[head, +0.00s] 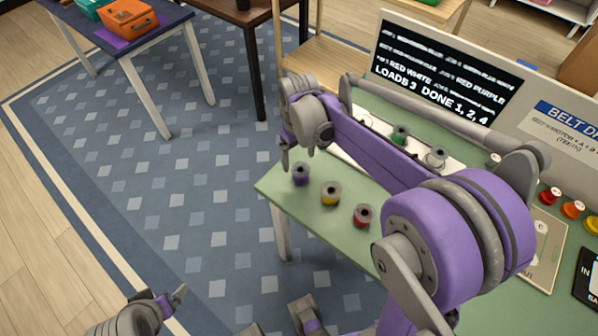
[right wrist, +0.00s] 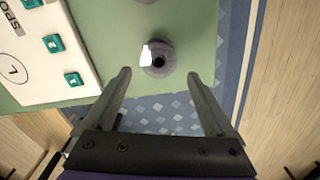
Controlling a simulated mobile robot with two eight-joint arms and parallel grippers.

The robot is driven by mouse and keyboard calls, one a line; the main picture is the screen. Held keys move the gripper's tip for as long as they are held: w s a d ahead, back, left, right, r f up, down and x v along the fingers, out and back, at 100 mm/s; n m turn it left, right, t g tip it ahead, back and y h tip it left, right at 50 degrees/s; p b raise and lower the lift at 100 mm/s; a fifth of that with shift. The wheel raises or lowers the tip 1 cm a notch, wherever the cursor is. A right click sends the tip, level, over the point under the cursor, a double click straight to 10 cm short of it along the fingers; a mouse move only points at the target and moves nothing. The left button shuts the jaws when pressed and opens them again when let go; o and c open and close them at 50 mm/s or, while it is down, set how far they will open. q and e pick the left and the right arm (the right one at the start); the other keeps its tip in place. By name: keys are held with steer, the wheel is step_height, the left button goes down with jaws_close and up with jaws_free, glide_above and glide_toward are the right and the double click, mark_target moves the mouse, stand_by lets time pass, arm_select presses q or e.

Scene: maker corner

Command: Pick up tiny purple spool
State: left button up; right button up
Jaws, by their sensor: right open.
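The tiny purple spool (head: 301,174) stands at the left end of the green table top (head: 330,232), near its edge. In the right wrist view the spool (right wrist: 158,60) shows from above with a dark centre hole and a white patch on its left side. My right gripper (right wrist: 158,78) is open and empty, its two fingers pointing towards the spool. The spool is just beyond the fingertips, roughly centred between them. In the head view the right gripper is just above and left of the spool, partly hidden by its own wrist. My left gripper (head: 172,300) is low at the left, away from the table.
A white board (right wrist: 45,50) with teal numbered tiles lies nearby. Green and white spools stand behind my right arm. The table edge is close to the purple spool.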

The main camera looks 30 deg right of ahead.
mark_target(300, 169)
steer(key=shift+s+d+f+b, duration=0.1)
steer(key=shift+f+b, duration=0.05)
steer(key=shift+f, duration=1.45)
steer(key=shift+s+f+b, duration=0.1)
steer(key=shift+f+b, duration=0.05)
steer(key=shift+f, duration=1.45)
steer(key=c, duration=1.2)
